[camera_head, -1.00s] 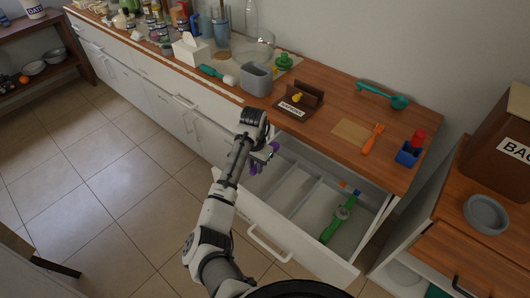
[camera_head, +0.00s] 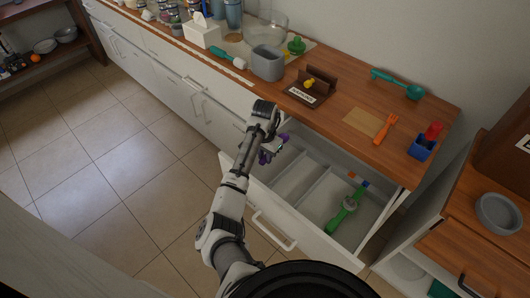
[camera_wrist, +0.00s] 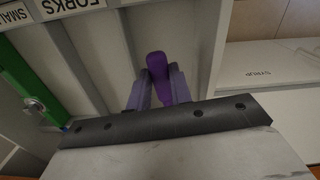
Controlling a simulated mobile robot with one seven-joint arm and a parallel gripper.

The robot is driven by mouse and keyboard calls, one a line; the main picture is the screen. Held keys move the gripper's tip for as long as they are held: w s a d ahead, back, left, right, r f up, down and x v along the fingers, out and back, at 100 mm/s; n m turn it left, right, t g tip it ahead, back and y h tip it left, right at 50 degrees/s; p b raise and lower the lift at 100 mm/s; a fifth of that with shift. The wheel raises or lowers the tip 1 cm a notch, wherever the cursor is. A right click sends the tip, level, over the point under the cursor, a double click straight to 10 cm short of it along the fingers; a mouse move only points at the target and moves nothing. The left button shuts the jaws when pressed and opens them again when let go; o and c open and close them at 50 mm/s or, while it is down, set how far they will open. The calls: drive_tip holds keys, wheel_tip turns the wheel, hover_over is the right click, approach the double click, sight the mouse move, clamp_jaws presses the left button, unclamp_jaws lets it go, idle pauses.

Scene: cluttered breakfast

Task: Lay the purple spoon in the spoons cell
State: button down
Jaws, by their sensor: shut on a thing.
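The purple spoon (camera_wrist: 158,65) is held between the two fingers of my gripper (camera_wrist: 157,92) in the wrist view. One rounded purple end sticks out past the fingertips; the rest is hidden. In the head view my gripper (camera_head: 274,148) is over the left end of the open drawer (camera_head: 272,218), and purple shows beside it. Below the spoon is a pale cell (camera_wrist: 185,25) at the drawer's end, its label out of view. The neighbouring cell has a FORKS label (camera_wrist: 82,4). I cannot tell whether the spoon touches the cell floor.
A green utensil (camera_head: 347,208) lies in the drawer's right part, near small orange and blue pieces. On the counter are an orange fork (camera_head: 385,129), a teal ladle (camera_head: 398,84), a blue holder (camera_head: 420,148) and a grey bin (camera_head: 267,63). Divider walls stand between the cells.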

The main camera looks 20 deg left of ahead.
sight(266, 176)
drive_tip(key=shift+f+b, duration=1.9)
drive_tip(key=shift+f, duration=2.45)
drive_tip(key=shift+f, duration=0.4)
drive_tip(key=c, duration=1.2)
unclamp_jaws()
drive_tip(key=shift+o, duration=0.5)
drive_tip(key=o, duration=0.5)
drive_tip(key=shift+d, duration=0.1)
